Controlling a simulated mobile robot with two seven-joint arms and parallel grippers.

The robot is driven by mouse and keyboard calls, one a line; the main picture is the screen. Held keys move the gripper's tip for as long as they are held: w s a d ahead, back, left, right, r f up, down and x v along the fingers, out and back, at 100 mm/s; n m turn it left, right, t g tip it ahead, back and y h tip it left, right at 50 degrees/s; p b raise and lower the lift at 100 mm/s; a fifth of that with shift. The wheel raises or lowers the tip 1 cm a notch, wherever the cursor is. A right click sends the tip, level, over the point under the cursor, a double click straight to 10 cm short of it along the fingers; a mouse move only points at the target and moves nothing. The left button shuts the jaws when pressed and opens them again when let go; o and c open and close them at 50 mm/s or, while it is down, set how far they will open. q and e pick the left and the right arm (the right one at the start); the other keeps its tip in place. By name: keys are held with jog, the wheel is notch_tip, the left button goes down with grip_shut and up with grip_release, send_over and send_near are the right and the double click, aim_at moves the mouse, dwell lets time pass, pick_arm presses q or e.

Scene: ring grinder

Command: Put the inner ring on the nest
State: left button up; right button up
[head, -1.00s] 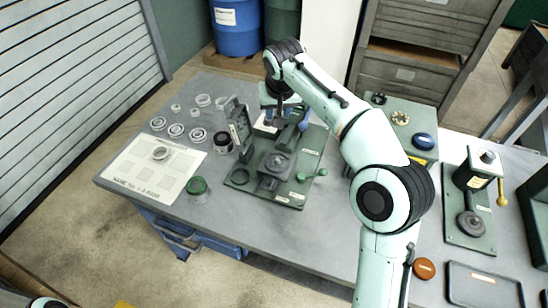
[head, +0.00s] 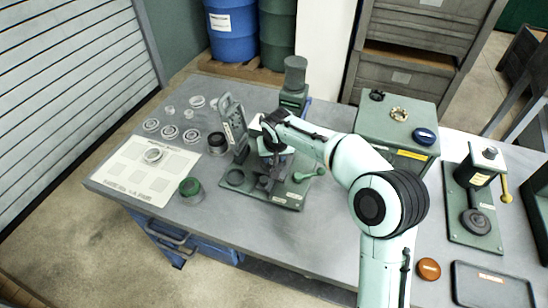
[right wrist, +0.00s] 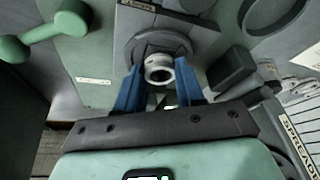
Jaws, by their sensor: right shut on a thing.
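The inner ring (right wrist: 158,63), a small pale metal ring, is between the blue fingers of my right gripper (right wrist: 159,74) in the right wrist view. My right gripper is shut on it. Just beyond the ring is the round dark grey nest (right wrist: 136,44) on the green fixture plate. The ring overlaps the nest in this view; I cannot tell whether they touch. In the head view, my right wrist (head: 272,140) covers most of the nest and hides the ring. My left gripper is not in view.
A green ball handle (head: 320,171) stands at the fixture's right, and an upright slotted bracket (head: 232,122) at its left. A white mat (head: 135,177), several bearing rings and a green-topped pot (head: 191,190) lie left. A green box (head: 400,130) stands right.

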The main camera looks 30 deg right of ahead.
jog(key=shift+f, duration=0.2)
jog(key=o, duration=0.8)
jog(key=v, duration=1.2)
